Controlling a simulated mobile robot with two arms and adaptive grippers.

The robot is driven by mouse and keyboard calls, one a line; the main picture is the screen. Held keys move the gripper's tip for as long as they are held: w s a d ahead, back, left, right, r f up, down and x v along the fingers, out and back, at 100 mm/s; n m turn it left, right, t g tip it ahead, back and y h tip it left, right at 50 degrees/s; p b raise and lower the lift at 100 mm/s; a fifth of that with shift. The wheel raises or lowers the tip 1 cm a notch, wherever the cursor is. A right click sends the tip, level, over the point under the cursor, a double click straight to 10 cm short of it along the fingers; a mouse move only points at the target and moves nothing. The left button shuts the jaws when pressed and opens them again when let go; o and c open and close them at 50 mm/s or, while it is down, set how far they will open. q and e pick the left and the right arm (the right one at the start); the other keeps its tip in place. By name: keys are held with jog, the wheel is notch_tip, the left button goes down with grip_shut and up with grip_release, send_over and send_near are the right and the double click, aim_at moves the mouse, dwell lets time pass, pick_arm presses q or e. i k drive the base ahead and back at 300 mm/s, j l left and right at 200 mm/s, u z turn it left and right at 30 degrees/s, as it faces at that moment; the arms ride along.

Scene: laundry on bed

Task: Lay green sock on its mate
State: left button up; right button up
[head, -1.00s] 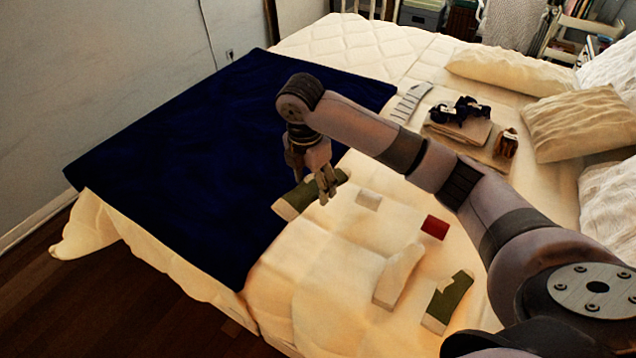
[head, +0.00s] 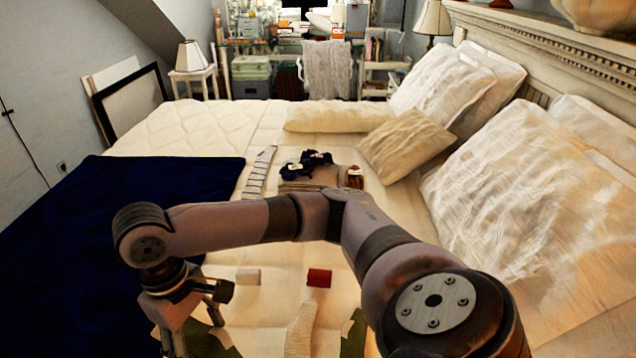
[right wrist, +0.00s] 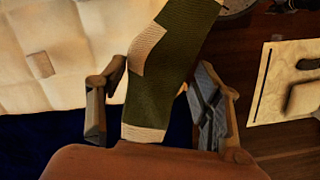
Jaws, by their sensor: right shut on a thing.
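A green sock with pale heel and toe patches lies between the fingers of my right gripper (right wrist: 160,98) in the right wrist view (right wrist: 172,62). The gripper is shut on it. In the head view my right gripper (head: 197,330) is at the lower left, with part of the held sock (head: 212,345) at the bottom edge. A second green sock (head: 355,338) lies on the bed at the bottom edge, right of the held one; my arm and the frame edge hide part of it. My left gripper is not in view.
A white sock (head: 301,330) lies between the green socks. A red piece (head: 319,278) and a small white piece (head: 248,276) lie beyond. A grey striped sock (head: 260,172) and a dark blue item (head: 305,163) lie farther back. A navy blanket (head: 60,235) covers the left side.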

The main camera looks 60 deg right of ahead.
aim_at(356, 337)
jog(key=k+l+z, duration=0.1)
jog(key=z, duration=1.9)
jog(key=j+u, duration=0.5)
